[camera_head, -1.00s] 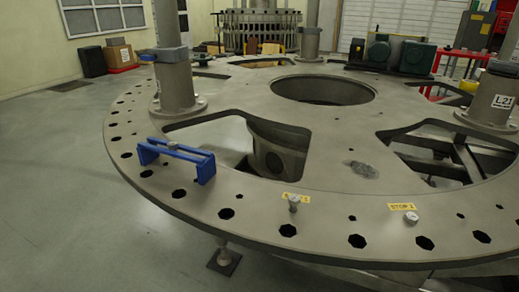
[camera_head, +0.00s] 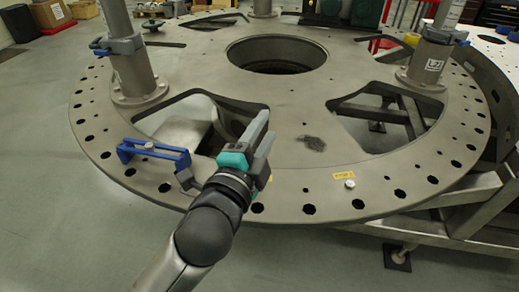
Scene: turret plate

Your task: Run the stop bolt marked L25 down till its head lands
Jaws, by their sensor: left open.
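My left gripper (camera_head: 258,135), grey and teal, is open over the near part of the turret plate (camera_head: 295,105). It hides part of the rim behind it, where a raised bolt stood earlier. A silver bolt (camera_head: 350,184) on the rim, right of the gripper, is in plain view beside a yellow label (camera_head: 342,175). No L25 mark can be read in this view. My right gripper is not in view.
A blue bracket (camera_head: 152,150) lies across the rim on the left. Grey posts (camera_head: 135,70) stand on the plate, one on the right (camera_head: 430,60) with a white tag. The plate has a large centre hole (camera_head: 278,55) and several cutouts.

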